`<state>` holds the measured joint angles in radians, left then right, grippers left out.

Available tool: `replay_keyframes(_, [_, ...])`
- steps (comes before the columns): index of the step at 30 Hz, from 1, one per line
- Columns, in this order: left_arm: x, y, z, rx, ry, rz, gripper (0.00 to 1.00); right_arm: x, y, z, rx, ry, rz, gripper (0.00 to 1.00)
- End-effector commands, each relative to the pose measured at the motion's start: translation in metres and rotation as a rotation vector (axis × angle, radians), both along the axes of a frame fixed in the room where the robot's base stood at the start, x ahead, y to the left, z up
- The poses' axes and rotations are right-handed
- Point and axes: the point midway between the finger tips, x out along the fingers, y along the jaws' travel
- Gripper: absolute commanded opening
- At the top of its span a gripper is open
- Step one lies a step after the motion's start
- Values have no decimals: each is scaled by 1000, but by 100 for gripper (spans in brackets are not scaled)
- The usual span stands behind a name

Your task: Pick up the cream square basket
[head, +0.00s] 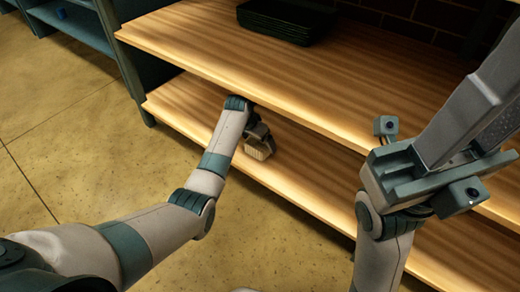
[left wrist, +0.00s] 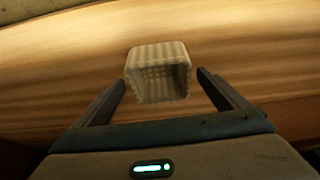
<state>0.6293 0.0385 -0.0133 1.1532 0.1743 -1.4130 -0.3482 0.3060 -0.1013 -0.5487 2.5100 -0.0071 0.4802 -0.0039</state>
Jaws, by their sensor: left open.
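The cream square basket (head: 260,150) is small, with a woven-looking surface. It sits on the lower wooden shelf, near its front edge. In the left wrist view the basket (left wrist: 160,55) lies tilted towards me, with its dark opening facing the camera. My left gripper (head: 257,134) reaches in over the lower shelf at the basket. In the left wrist view the left gripper (left wrist: 161,78) is open, with one finger on each side of the basket and a visible gap at each side. My right arm is raised at the right; its fingertips do not show clearly.
The upper wooden shelf (head: 225,45) overhangs the lower shelf (head: 190,100) close above my left wrist. A dark tray (head: 285,20) stands on the upper shelf at the back. Blue shelving (head: 75,30) is at the far left. The floor (head: 70,135) at left is clear.

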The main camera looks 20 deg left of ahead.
Motion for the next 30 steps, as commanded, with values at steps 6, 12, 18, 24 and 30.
replay_keyframes(6, [9, -3, -26, 1, 1, 0, 93, -10, 5, -2, 8, -47, 31, 31])
replay_keyframes(12, [11, -4, -28, 1, 0, 0, 93, -12, 6, 1, 8, -58, 38, 31])
replay_keyframes(18, [11, -4, -28, 1, 0, 0, 93, -12, 6, 1, 8, -57, 37, 31])
replay_keyframes(24, [11, -4, -28, 1, 0, 0, 89, -12, 6, 1, 7, -58, 36, 31])
replay_keyframes(30, [11, -4, -28, 1, 0, 0, 47, -12, 6, 0, 7, -57, 35, 31])
